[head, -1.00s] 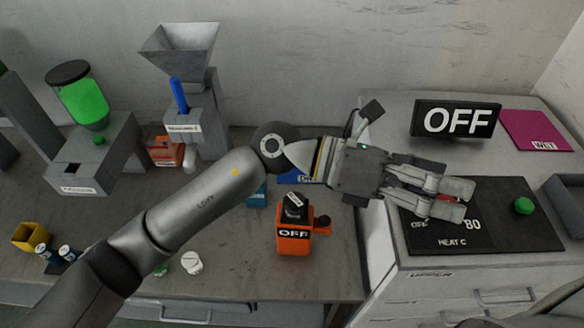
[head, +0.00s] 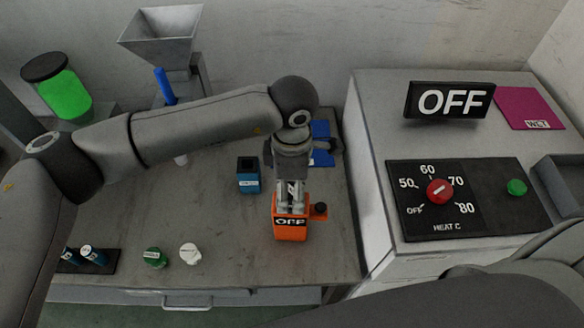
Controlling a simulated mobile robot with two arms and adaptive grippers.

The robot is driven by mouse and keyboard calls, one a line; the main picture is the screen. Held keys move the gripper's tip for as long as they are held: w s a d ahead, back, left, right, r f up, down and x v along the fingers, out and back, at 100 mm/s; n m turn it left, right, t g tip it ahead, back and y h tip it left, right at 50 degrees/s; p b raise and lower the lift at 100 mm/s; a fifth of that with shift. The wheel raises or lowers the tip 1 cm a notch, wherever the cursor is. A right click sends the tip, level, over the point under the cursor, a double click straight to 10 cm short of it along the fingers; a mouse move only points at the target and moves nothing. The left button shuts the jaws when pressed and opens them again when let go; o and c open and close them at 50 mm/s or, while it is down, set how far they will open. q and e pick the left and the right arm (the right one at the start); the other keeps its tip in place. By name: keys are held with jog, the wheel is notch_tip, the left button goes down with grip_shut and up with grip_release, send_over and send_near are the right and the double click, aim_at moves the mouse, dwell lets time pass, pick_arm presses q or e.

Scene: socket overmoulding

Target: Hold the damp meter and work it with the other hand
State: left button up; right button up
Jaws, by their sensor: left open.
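The damp meter looks to be the orange box (head: 290,231) with a black OFF label and a dark knob on its right side. It stands upright on the grey bench near its front right. My left gripper (head: 291,207) points down over the top of the box, its open fingers at or just above the box's upper part. The fingers hide the black top piece, and I cannot tell whether they touch it. My right gripper is not in view; a dark arm link crosses the lower right.
A blue box (head: 248,178) stands left of the meter. Green (head: 154,258) and white (head: 190,254) caps lie near the front edge. On the cabinet at right are a heat panel (head: 420,226) with red dial (head: 440,191), an OFF sign (head: 449,101) and a magenta WET sheet (head: 530,108).

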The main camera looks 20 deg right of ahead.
aim_at(300, 217)
pick_arm(q)
notch_tip(300, 217, down, 5)
jog(key=shift+f+p, duration=0.15)
jog(key=shift+p, duration=0.65)
jog(key=shift+f, duration=0.6)
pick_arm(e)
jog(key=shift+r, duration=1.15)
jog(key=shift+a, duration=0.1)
pick_arm(q)
jog(key=c, duration=1.1)
jog(key=o, duration=0.4)
jog(key=c, duration=0.4)
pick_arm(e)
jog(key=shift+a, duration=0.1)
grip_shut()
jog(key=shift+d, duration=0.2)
